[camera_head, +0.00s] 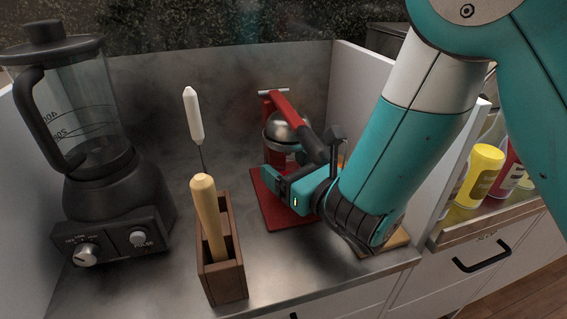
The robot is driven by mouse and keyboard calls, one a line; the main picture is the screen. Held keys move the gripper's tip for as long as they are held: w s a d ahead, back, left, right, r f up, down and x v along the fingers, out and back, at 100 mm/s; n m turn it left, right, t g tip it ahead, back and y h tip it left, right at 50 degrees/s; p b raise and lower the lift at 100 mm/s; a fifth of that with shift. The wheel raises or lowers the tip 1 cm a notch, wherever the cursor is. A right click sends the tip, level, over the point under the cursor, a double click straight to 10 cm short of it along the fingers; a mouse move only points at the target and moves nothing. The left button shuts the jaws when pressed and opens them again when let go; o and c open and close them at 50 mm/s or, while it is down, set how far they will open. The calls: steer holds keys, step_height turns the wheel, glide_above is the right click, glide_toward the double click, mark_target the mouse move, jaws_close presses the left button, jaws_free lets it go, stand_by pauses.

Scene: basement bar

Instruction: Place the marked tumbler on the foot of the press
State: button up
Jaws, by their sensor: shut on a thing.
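The press (284,105) is red, with a steel dome and a black-gripped lever, and stands at the back of the steel counter. Its flat red foot (270,205) shows at the front left. My gripper (283,184) is in front of the press, low over the right part of the foot. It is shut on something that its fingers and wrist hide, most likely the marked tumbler. I cannot make out the tumbler or its mark anywhere else. Whether the held thing touches the foot cannot be told.
A wooden holder (221,275) with a wooden-handled tool and a white-handled pick (194,116) stands left of the press. A black blender (110,190) is at far left. A wooden board (398,241) lies partly under my arm. Bottles (480,175) stand in a right-hand bay.

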steer(key=shift+f, duration=0.2)
steer(key=shift+d, duration=0.15)
steer(key=shift+f, duration=0.15)
steer(key=o, duration=1.1)
steer(key=shift+o, duration=0.2)
